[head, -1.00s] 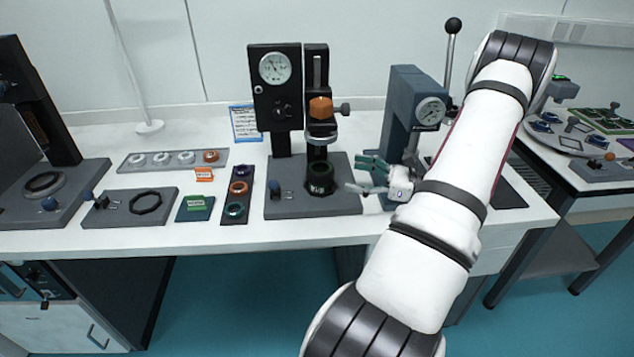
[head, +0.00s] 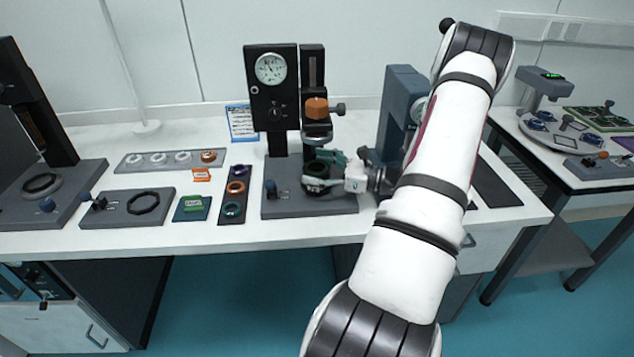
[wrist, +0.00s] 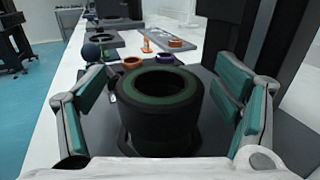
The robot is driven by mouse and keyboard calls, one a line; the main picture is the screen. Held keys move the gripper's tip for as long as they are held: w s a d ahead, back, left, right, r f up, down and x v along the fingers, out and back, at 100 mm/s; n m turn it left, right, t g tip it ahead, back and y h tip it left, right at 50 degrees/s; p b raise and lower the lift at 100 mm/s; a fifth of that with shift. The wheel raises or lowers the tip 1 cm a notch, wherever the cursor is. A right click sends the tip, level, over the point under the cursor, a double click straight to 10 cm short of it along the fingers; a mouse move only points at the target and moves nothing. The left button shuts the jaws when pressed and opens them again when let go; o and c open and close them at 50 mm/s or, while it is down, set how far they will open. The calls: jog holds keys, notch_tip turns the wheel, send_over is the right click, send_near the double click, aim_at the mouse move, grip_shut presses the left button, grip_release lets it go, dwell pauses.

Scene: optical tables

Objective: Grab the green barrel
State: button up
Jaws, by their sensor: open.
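The green barrel (wrist: 160,112) is a dark, short cylinder with a green ring around its open top. It stands upright on the grey base of the black gauge stand. In the head view the barrel (head: 315,186) is partly hidden by my gripper (head: 330,168). In the wrist view my gripper (wrist: 160,105) is open, with one teal-padded finger on each side of the barrel. A gap shows on the left; on the right the finger is close, and I cannot tell whether it touches.
The black gauge stand (head: 272,100), with an orange knob (head: 317,107) above the barrel, rises behind it. A blue-grey press (head: 398,105) stands right of it. A strip with coloured rings (head: 235,190) lies left. The table's front edge is clear.

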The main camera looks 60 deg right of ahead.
jog(key=shift+c, duration=0.5)
jog(key=c, duration=1.3)
jog(key=shift+c, duration=0.5)
jog(key=shift+r, duration=0.1)
